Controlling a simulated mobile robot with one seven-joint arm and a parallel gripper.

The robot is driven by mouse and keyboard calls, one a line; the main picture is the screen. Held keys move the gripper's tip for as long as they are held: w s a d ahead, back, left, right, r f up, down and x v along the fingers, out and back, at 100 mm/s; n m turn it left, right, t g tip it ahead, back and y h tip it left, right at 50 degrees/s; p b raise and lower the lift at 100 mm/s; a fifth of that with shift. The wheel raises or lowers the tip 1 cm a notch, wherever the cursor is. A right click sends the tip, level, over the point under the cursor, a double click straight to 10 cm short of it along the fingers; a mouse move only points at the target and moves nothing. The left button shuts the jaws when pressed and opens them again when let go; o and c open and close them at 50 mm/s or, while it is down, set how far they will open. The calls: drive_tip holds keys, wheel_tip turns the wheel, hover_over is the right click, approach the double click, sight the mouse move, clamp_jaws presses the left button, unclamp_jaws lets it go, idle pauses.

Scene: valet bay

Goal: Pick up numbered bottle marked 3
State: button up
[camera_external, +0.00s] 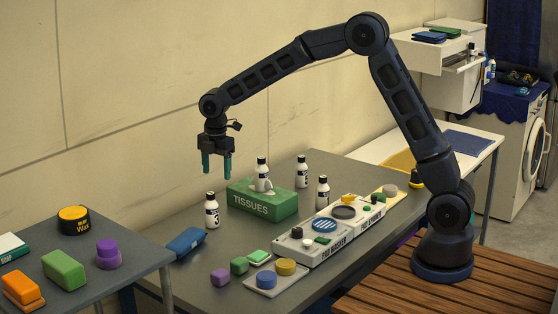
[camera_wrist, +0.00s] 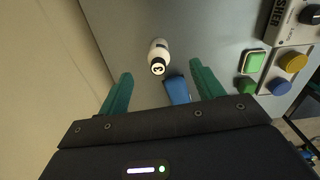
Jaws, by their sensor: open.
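The numbered bottle marked 3 (camera_external: 212,211) is white with a black cap and black label. It stands upright on the grey table, left of the tissue box. In the wrist view the bottle (camera_wrist: 159,52) shows a 3 on its cap, beyond the fingertips and between their lines. My gripper (camera_external: 216,172) is open and empty, with green fingers pointing down, above the table and apart from the bottle. In the wrist view the two fingers of my gripper (camera_wrist: 161,73) are spread wide.
A green tissue box (camera_external: 262,203) has a similar bottle (camera_external: 262,175) at it. Other bottles (camera_external: 302,172) (camera_external: 323,192) stand behind and right. A blue block (camera_external: 186,242) lies near bottle 3. A pad washer panel (camera_external: 313,237) and coloured blocks (camera_external: 239,265) occupy the front. The wall is close behind.

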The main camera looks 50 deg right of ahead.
sight(211, 207)
drive_tip(key=shift+w+a+f+n, duration=0.2)
drive_tip(key=shift+w+a+f, duration=0.15)
drive_tip(key=shift+f, duration=0.25)
drive_tip(key=shift+w+a+f+n, duration=0.25)
drive_tip(key=shift+a+f, duration=0.2)
drive_tip(key=shift+f, duration=0.15)
wheel_tip(211, 207, down, 5)
drive_tip(key=shift+f, duration=0.2)
drive_tip(key=f, duration=0.4)
drive_tip(key=shift+s+a+f, duration=0.15)
drive_tip(key=shift+s+a, duration=0.05)
drive_tip(key=shift+a, duration=0.2)
drive_tip(key=shift+f, duration=0.45)
drive_tip(key=shift+c, duration=0.3)
drive_tip(key=c, duration=1.1)
